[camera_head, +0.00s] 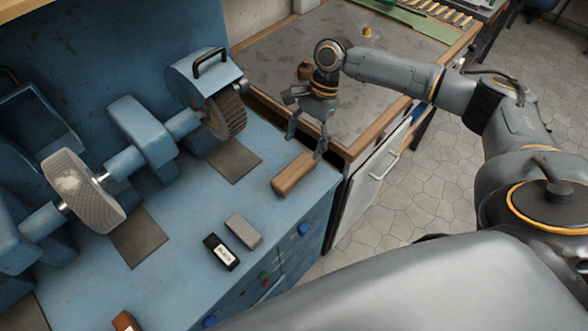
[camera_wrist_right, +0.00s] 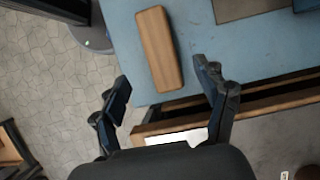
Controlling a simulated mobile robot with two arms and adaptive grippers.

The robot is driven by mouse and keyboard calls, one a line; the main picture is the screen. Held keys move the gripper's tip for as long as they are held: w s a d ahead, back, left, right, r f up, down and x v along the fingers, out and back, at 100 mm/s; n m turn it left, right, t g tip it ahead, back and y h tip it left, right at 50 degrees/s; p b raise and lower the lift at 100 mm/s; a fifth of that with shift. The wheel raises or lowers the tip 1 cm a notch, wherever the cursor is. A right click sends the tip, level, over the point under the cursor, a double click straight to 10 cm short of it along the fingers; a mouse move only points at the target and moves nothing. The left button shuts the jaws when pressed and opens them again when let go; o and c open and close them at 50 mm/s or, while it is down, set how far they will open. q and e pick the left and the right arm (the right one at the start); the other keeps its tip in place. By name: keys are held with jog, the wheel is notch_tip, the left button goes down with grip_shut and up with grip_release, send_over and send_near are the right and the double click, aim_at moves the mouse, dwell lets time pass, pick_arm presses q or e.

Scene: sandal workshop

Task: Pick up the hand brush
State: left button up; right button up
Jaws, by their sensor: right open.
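The hand brush is a brown wooden block (camera_head: 294,175) lying on the right end of the blue bench top, near its front edge. It also shows in the right wrist view (camera_wrist_right: 159,49), with its plain wooden back up; no bristles show. My right gripper (camera_head: 306,145) is open and empty, above and just behind the brush in the head view. In the right wrist view its two fingers (camera_wrist_right: 168,90) stand apart, with the near end of the brush just beyond the gap between the tips. My left gripper is not in view.
A blue grinding machine with a wire wheel (camera_head: 226,113) and a buffing wheel (camera_head: 82,190) stands on the bench (camera_head: 185,235). A grey block (camera_head: 243,231) and a dark labelled block (camera_head: 221,252) lie nearby. A wood-edged table (camera_head: 350,85) adjoins behind.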

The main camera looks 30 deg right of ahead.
aim_at(295, 169)
jog(key=x, duration=0.3)
jog(key=shift+w+f, duration=0.1)
jog(key=shift+w, duration=0.1)
jog(key=x, duration=0.1)
jog(key=p+x, duration=0.1)
jog(key=x, duration=0.1)
jog(key=shift+s+p, duration=0.25)
jog(key=shift+p, duration=0.05)
jog(key=x, duration=0.3)
jog(key=shift+f+p, duration=0.1)
jog(key=shift+p, duration=0.2)
jog(key=shift+f, duration=0.1)
jog(key=c, duration=1.1)
jog(key=shift+c, duration=1.1)
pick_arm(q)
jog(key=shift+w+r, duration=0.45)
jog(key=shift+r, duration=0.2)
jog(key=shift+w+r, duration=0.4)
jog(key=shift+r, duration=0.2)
